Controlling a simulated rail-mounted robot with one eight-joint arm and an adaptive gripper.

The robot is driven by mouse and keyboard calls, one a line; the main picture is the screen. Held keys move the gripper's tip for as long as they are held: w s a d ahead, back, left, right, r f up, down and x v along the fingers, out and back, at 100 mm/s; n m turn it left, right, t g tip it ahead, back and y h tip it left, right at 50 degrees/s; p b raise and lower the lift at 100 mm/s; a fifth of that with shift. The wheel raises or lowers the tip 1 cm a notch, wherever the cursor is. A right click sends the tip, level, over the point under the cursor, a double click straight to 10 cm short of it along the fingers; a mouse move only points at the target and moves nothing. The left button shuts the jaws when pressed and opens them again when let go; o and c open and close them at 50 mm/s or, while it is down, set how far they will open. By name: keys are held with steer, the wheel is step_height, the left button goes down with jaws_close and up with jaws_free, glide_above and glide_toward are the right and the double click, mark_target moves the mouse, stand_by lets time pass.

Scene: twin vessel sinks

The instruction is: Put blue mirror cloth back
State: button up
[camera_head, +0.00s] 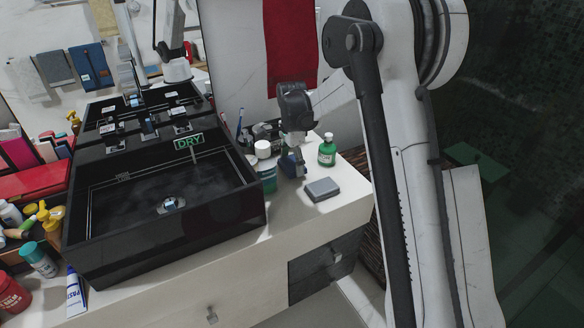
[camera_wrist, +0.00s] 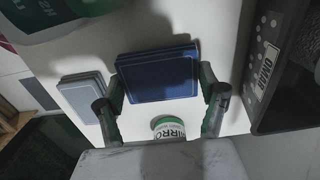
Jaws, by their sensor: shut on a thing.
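The blue mirror cloth (camera_wrist: 157,76) is a dark blue folded pad with a thin light edge line. In the wrist view it lies between the two fingers of my gripper (camera_wrist: 161,88), which is shut on its sides. In the head view my gripper (camera_head: 293,150) points down over the counter right of the black sink, and a small part of the blue cloth (camera_head: 291,165) shows at the fingers. The fingers partly hide it. I cannot tell whether the cloth touches the counter.
A grey folded cloth (camera_head: 322,189) lies on the counter right of my gripper. A green bottle (camera_head: 327,151) stands behind it. A teal jar (camera_head: 268,178) stands close at the left, beside the black sink (camera_head: 165,205). The counter's front right corner is bare.

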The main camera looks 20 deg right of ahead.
mark_target(292, 164)
steer(key=shift+f, duration=0.95)
steer(key=o, duration=1)
steer(key=shift+o, duration=0.2)
steer(key=shift+r, duration=0.1)
step_height(292, 164, up, 12)
steer(key=p, duration=0.2)
steer(key=s+r+n+t, duration=0.2)
steer(key=s+r+n, duration=0.2)
steer(key=s+r, duration=0.55)
steer(key=s+r+n+t, duration=0.35)
steer(key=s+n, duration=0.35)
steer(key=s, duration=1.1)
steer(key=s+f+n+t, duration=0.1)
steer(key=s+f+n, duration=0.2)
steer(key=s, duration=0.7)
steer(key=shift+s+f+n+t, duration=0.15)
steer(key=shift+n+t, duration=0.2)
steer(key=shift+n, duration=0.25)
